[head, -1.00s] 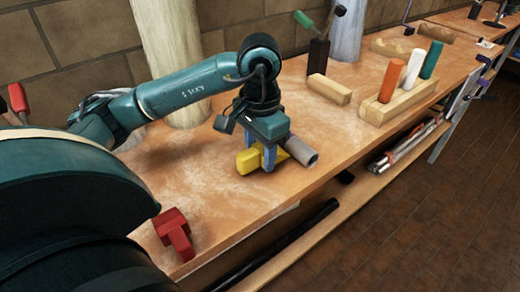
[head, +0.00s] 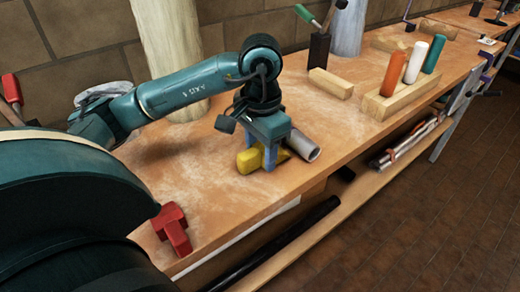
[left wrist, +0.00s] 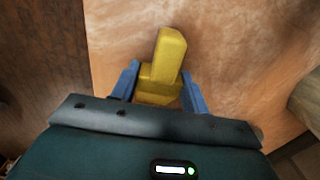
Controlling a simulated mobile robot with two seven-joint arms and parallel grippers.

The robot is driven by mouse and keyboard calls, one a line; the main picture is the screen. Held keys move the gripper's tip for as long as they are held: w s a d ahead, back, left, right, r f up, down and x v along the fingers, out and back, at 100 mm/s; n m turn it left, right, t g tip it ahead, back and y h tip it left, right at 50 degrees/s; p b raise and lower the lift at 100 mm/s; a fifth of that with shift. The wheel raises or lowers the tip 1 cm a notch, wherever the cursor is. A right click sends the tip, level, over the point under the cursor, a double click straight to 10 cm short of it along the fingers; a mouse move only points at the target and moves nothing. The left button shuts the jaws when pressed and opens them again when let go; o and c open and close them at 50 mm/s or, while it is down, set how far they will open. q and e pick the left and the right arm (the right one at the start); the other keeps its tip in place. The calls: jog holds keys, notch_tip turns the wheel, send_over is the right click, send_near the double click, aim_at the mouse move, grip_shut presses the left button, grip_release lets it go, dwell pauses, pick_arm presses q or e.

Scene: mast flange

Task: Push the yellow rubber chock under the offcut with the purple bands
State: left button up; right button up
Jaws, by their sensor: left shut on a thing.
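The yellow chock (head: 247,161) is on the bench, between the blue fingers of my left gripper (head: 270,157). In the left wrist view the chock (left wrist: 170,52) runs up and out past the fingertips of the left gripper (left wrist: 161,88), which is shut on its lower block. A grey tube offcut (head: 304,146) lies on the bench just right of the gripper, its open end towards the front edge. I see no purple bands on it; the gripper hides part of it. I cannot tell whether the chock touches it. My right gripper is not in view.
A red clamp-like thing (head: 173,229) sits at the near front edge. Behind are a wooden block (head: 330,83) and a wooden rack (head: 398,101) with orange, white and green pegs. The bench front edge is close to the tube.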

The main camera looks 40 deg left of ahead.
pick_arm(q)
jog(key=shift+w+d, duration=0.25)
jog(key=shift+w, duration=0.65)
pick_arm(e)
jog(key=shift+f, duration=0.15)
pick_arm(q)
jog(key=o, duration=1.1)
notch_tip(320, 180, up, 4)
jog(key=shift+r+p, duration=0.25)
jog(key=shift+p, duration=0.1)
notch_tip(320, 180, up, 9)
jog(key=p, duration=0.2)
jog(key=shift+f+p, duration=0.15)
jog(key=shift+p, duration=0.2)
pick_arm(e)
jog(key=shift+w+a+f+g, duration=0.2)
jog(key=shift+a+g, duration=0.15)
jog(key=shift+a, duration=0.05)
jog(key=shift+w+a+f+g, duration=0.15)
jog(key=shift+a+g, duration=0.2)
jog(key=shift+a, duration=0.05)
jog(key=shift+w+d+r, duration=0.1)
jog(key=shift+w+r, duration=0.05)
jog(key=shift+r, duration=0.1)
